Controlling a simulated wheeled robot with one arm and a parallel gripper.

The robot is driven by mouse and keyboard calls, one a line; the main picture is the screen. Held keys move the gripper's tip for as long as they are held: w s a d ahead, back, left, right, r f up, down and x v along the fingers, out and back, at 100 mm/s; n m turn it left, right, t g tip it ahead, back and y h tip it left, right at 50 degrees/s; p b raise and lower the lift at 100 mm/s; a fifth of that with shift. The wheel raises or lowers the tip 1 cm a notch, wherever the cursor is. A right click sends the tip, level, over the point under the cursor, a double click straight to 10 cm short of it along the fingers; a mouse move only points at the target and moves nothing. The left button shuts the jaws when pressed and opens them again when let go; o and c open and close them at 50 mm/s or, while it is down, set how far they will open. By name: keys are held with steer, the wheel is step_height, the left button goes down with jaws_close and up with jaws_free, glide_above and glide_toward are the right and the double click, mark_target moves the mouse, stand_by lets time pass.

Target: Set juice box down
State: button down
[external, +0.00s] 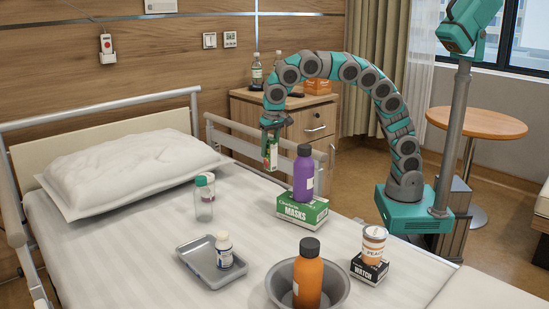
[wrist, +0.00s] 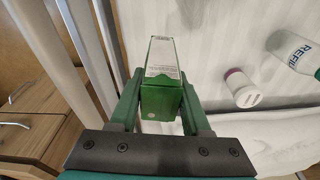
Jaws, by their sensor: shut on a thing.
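My gripper (external: 271,128) is shut on the green and white juice box (external: 270,154), which hangs upright below it near the bed's side rail. In the wrist view, the juice box (wrist: 161,95) sits between the two green fingers. Bed sheet and rail show around the juice box in the wrist view. Its height above the bed is hard to tell.
On the bed (external: 120,250) are a clear bottle (external: 204,207), a metal tray (external: 195,267) with a small white bottle (external: 224,250), a bowl (external: 340,292) with an orange bottle (external: 308,274), and a peach can (external: 373,245) on a watch box (external: 369,269). A bedside cabinet (external: 312,127) stands behind.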

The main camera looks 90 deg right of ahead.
steer(key=s+a+r+n+y+b, duration=0.15)
steer(key=s+a+n, duration=0.3)
steer(key=a, duration=0.65)
steer(key=s+a+n+b, duration=0.3)
steer(key=a+n, duration=0.2)
steer(key=a, duration=0.6)
steer(key=s+a+f, duration=0.2)
steer(key=s+a, duration=0.1)
steer(key=s, duration=0.9)
steer(key=s+a+f, duration=0.1)
steer(key=s+a, duration=0.1)
steer(key=s, duration=1.1)
steer(key=shift+n+t, duration=0.3)
steer(key=shift+n, duration=0.15)
steer(key=shift+w+a+f, duration=0.1)
steer(key=shift+f, duration=4)
steer(key=shift+f, duration=0.1)
steer(key=shift+c, duration=1.8)
jaws_free()
